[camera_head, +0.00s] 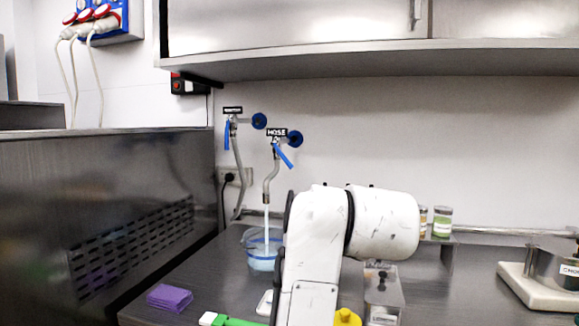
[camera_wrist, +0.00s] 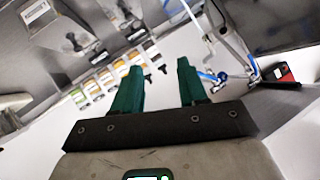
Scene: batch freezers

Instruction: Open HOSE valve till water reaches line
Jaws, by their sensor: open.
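The HOSE valve (camera_head: 276,142) is on the back wall under a black label reading HOSE. Its blue lever (camera_head: 284,156) slants down to the right. A pale stream (camera_head: 266,218) runs from the hose end into a clear container (camera_head: 249,238) on the counter. Light blue water (camera_head: 262,263) stands in its lower part; I cannot clearly tell the line from the water's edge. In the wrist view my gripper (camera_wrist: 158,76) has its two green fingers apart with nothing between them. Blue valve parts (camera_wrist: 212,76) show just right of the right finger. My arm hides the gripper in the head view.
A second valve with a blue lever (camera_head: 228,134) is left of HOSE. Purple cloths (camera_head: 169,297) lie front left on the counter. Jars (camera_head: 442,222) stand at the back right, and a metal pot (camera_head: 549,265) is far right. A steel shelf (camera_head: 370,62) overhangs.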

